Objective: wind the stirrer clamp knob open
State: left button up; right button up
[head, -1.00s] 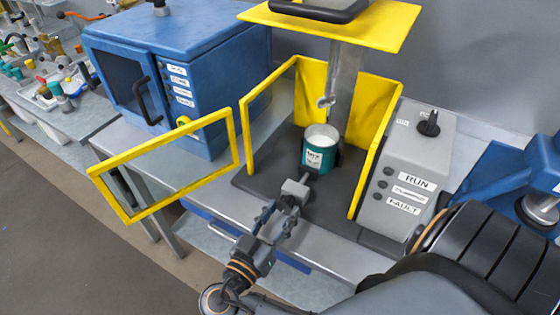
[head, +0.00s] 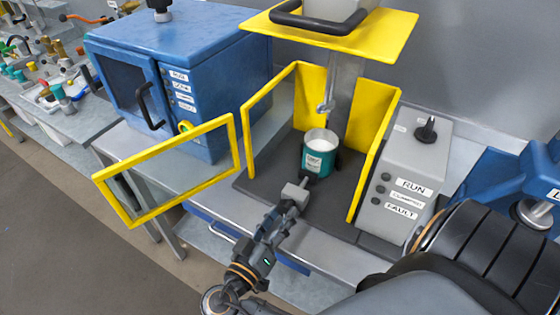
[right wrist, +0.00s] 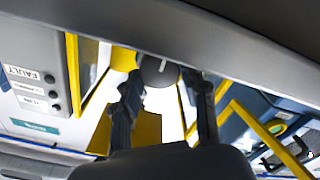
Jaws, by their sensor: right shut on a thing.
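The stirrer clamp is a small grey block (head: 295,192) with a short rod, just in front of a teal can (head: 318,160) with a white top. My right gripper (head: 284,207) reaches in from the front, its fingers at the near side of the block. In the right wrist view a dark round knob (right wrist: 158,70) with a white mark sits between the fingertips, and the gripper is shut on it. In the head view the fingers hide the knob. My left gripper is not in view.
A yellow guard (head: 375,150) stands around the can, its framed door (head: 165,210) swung open to the left. A grey control box (head: 405,180) with a black switch stands on the right. A blue cabinet (head: 205,90) stands on the left.

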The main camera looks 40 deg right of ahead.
jog(key=shift+r, duration=0.1)
jog(key=o, duration=1.1)
jog(key=shift+o, duration=0.2)
jog(key=v, duration=0.7)
jog(key=shift+a, duration=0.15)
jog(key=shift+s+a, duration=0.1)
